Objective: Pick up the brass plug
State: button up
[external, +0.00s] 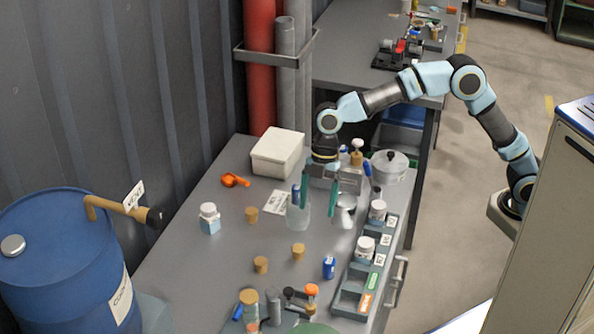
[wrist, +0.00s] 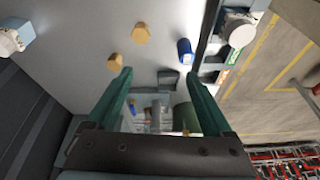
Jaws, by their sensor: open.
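Three short tan-brass plugs stand on the grey bench in the external view: one at the back (external: 251,215), one in the middle (external: 298,251) and one nearer the front (external: 260,264). They look alike, and I cannot tell which the task means. Two show in the wrist view, one upper (wrist: 141,33) and one lower left (wrist: 115,61), beyond my fingertips. My gripper (external: 318,203) points down above the bench, behind and right of the middle plug. Its green fingers are apart with nothing held between them, as the wrist view (wrist: 158,74) also shows.
A blue can (external: 329,267) stands right of the plugs, near a grey tray (external: 349,293) of labelled jars. Tools and bottles crowd the front. Bench around the plugs is clear.

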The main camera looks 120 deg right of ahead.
jog(key=w+d, duration=0.2)
jog(key=d, duration=0.1)
jog(key=n+p, duration=0.1)
send_over(298, 250)
jog(key=s+d, duration=0.1)
jog(key=s, duration=0.1)
jog(key=shift+y, duration=0.3)
notch_tip(298, 250, down, 10)
jog(key=shift+d+r, duration=0.1)
jog(key=shift+r, duration=0.05)
jog(key=shift+d+p+x, duration=0.15)
jog(key=shift+p+x, duration=0.6)
jog(key=shift+x, duration=0.9)
jog(key=shift+d+p+x, duration=0.15)
jog(key=shift+p+x, duration=0.55)
jog(key=shift+x, duration=0.9)
jog(key=shift+w, duration=0.15)
grip_shut()
